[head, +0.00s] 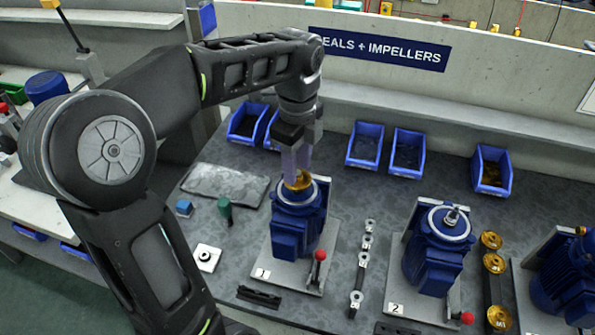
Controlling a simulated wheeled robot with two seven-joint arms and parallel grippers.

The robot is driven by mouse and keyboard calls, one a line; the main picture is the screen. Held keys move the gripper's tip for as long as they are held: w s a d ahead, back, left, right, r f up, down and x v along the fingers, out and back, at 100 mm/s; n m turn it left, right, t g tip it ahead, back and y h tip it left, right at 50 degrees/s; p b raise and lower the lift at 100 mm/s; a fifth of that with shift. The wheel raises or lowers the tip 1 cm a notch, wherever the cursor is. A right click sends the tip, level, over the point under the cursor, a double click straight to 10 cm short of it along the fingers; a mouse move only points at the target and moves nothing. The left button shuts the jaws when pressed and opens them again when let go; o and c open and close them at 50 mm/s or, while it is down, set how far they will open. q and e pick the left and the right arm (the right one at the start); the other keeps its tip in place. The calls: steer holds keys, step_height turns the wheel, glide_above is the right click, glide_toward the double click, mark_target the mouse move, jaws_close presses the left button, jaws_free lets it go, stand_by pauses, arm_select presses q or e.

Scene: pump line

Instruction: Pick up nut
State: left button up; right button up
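Several small silver nuts (367,242) stand in a narrow upright row on a dark strip between pump 1 and pump 2. My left gripper (297,172) reaches down over blue pump 1 (297,222), with its fingertips at the brass impeller (299,184) on top of it. It is left of the nut row and apart from it. Whether its fingers are closed on the impeller, or hold a nut there, I cannot tell. My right gripper is not in view.
Blue pump 2 (435,258) has a bare shaft on top. Brass impellers (494,263) stand on a dark rack to its right. Blue bins (366,145) line the back below the "Seals + Impellers" sign. A red-knobbed lever (320,256) stands at pump 1's front.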

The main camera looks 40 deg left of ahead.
arm_select(q)
steer(key=shift+c, duration=0.4)
jaws_close()
